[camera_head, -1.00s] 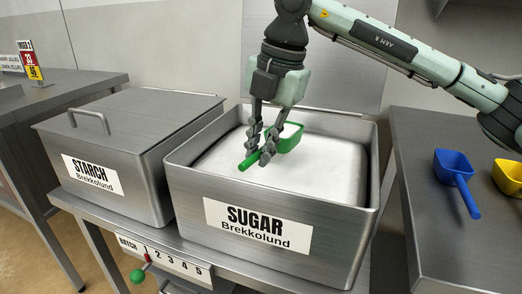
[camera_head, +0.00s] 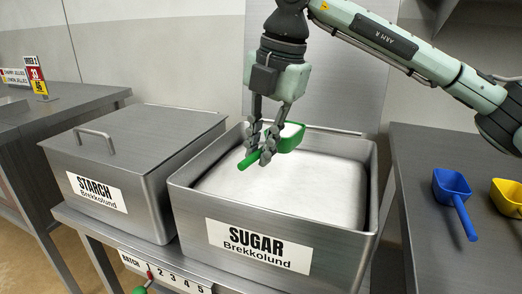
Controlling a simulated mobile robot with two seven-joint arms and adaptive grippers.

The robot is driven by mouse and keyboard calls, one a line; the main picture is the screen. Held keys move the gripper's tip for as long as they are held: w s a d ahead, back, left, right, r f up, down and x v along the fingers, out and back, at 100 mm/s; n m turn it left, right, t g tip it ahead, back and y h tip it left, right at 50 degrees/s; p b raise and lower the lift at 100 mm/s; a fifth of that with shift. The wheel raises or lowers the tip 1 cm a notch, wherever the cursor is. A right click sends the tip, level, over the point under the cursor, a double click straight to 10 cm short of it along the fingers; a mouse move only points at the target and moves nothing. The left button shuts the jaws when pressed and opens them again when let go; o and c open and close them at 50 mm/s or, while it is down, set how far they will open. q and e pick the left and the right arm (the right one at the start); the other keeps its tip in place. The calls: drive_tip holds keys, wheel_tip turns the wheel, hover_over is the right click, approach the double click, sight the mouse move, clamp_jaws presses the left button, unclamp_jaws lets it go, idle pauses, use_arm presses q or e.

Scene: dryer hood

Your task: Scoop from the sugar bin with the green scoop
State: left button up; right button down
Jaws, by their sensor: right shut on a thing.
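The sugar bin (camera_head: 192,228) is an open metal box with a "SUGAR Brekkolund" label on its front. White sugar (camera_head: 318,192) fills it to somewhat below the rim, with a smooth surface. My right gripper (camera_head: 262,158) is above the back left part of the bin, fingers pointing down. It is shut on the green scoop (camera_head: 290,138), holding it by the handle, which points toward the lower left. The scoop's bowl is to the right of the fingers. The inside of the bowl looks pale, and I cannot tell if it holds sugar. My left gripper is not in view.
A closed starch bin (camera_head: 150,190) with a handled lid stands left of the sugar bin. A blue scoop (camera_head: 452,186) and a yellow scoop (camera_head: 508,196) lie on the right table. A batch counter strip (camera_head: 170,272) runs along the front edge. A raised metal panel stands behind the sugar bin.

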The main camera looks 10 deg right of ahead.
drive_tip(key=shift+v, duration=0.85)
drive_tip(key=shift+a+r, duration=0.25)
drive_tip(key=shift+r, duration=0.2)
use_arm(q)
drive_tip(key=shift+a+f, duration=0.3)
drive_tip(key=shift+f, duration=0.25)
use_arm(e)
drive_tip(key=shift+r, duration=0.45)
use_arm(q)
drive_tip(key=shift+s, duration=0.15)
